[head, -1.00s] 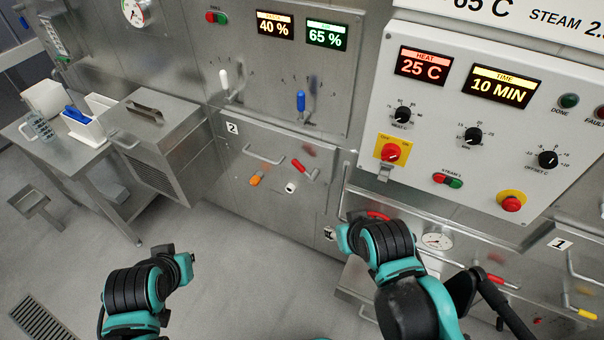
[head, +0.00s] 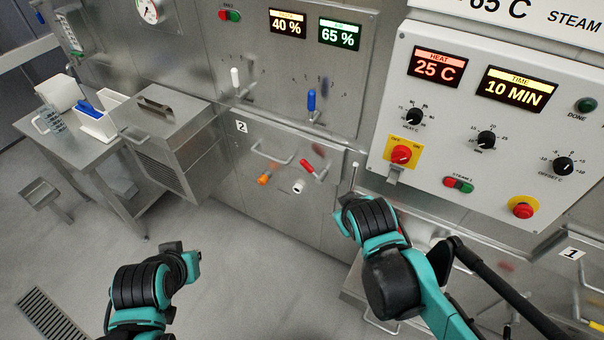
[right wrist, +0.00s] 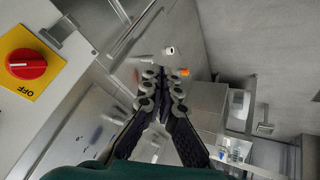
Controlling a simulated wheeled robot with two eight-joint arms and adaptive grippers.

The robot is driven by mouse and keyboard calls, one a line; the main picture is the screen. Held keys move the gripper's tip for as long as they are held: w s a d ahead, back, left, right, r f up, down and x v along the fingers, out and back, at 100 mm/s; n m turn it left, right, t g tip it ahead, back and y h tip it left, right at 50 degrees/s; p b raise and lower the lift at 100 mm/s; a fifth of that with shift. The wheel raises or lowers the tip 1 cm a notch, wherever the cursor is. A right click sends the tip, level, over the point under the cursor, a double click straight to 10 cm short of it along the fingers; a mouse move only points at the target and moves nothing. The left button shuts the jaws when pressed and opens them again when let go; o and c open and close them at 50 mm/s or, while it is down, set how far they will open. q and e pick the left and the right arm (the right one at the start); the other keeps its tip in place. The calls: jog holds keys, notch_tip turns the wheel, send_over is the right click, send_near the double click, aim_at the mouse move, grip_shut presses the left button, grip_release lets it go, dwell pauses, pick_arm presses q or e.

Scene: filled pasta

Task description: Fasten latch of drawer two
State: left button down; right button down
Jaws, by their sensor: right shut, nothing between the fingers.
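Drawer two (head: 285,205) is the steel front with the "2" label (head: 241,127) in the head view, apparently flush with the cabinet. It carries a bar handle (head: 270,156), an orange-tipped part (head: 264,179), a red-gripped lever (head: 307,166) set at a slant and a white round end (head: 298,187). The white end (right wrist: 169,50) and orange part (right wrist: 184,72) also show in the right wrist view, beyond my right gripper (right wrist: 163,84). That gripper is shut and empty, apart from them.
A white control panel (head: 455,130) with a red-on-yellow switch (head: 401,154) juts out right of the drawer. A steel box (head: 165,140) and table (head: 75,150) stand left. Another front labelled "1" (head: 571,254) is at far right. Floor before drawer two is clear.

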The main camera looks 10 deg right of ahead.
jog(key=w+a+f+n+t+h+b, duration=0.1)
jog(key=w+a+f+n+t+b, duration=0.1)
jog(key=w+a+f+n, duration=0.3)
jog(key=w+a+f+n+t+h+b, duration=0.1)
jog(key=w+a+f+n, duration=0.5)
jog(key=w+f+n, duration=0.6)
jog(key=w+n+t+b, duration=0.1)
jog(key=w+n+t, duration=0.1)
jog(key=w, duration=0.3)
jog(key=shift+w+a+f+n+h, duration=0.25)
jog(key=shift+n+h, duration=0.15)
jog(key=shift+n, duration=0.1)
jog(key=shift+d, duration=0.1)
jog(key=b+x, duration=0.4)
jog(key=x, duration=0.7)
jog(key=r, duration=0.1)
jog(key=s+d+r, duration=0.1)
jog(key=d+r, duration=0.1)
jog(key=shift+s+d+r, duration=0.1)
jog(key=shift+s+r, duration=0.25)
